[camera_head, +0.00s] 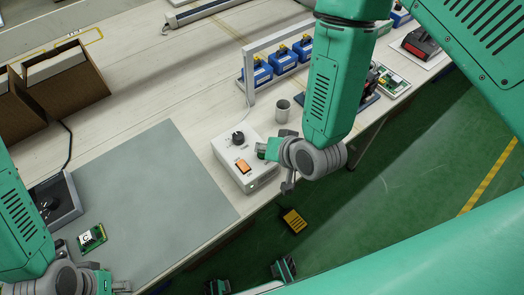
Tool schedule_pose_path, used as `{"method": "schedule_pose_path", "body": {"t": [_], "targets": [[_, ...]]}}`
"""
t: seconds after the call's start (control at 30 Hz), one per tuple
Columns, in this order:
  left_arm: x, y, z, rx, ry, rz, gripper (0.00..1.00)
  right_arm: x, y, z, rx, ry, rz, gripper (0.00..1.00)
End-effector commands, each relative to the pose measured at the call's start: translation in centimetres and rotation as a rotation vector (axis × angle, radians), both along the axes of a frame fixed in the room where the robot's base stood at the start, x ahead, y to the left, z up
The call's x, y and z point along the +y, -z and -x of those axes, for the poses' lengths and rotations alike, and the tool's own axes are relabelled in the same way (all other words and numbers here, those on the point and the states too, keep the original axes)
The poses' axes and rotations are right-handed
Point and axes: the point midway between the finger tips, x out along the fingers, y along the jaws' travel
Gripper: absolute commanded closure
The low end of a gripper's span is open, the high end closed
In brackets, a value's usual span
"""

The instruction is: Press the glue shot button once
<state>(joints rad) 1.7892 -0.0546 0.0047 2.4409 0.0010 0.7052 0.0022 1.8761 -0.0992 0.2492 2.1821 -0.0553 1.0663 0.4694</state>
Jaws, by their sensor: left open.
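A white control box (228,154) stands on the bench near its front edge. It has a black knob (239,138) and an orange button (243,166); its labels are too small to read, so I cannot tell which is the glue shot button. My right gripper (276,156) is at the box's right side, partly hidden by its own wrist; I cannot tell whether it touches the box. My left gripper (113,279) is open at the bottom left, over the grey mat's near edge, partly cut off by the frame.
A grey mat (150,190) covers the bench left of the box. A small circuit board (91,238) lies by its lower left corner. A yellow-black pedal (293,221) is on the green floor.

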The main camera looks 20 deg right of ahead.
Motion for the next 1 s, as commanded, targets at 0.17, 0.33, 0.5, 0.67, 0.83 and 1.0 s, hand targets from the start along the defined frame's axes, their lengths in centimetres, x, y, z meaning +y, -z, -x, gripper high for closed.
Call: {"method": "schedule_pose_path", "body": {"t": [0.17,0.33,0.5,0.67,0.83,1.0], "targets": [[0.0,0.2,0.0,0.000,0.000,0.000,0.55,0.0,0.3,0.0,0.000,0.000,0.000,1.00],[0.0,0.3,0.0,0.000,0.000,0.000,0.55,0.0,0.5,0.0,0.000,0.000,0.000,1.00],[0.0,0.3,0.0,0.000,0.000,0.000,0.55,0.0,0.5,0.0,0.000,0.000,0.000,1.00],[0.0,0.3,0.0,0.000,0.000,0.000,0.55,0.0,0.5,0.0,0.000,0.001,0.001,1.00],[0.0,-0.2,0.0,0.000,0.000,0.000,0.55,-0.1,-0.1,0.0,0.001,0.001,0.000,1.00],[0.0,-1.0,0.0,0.000,0.000,0.000,0.55,-0.1,-1.0,0.0,0.001,0.001,0.000,1.00]]}}
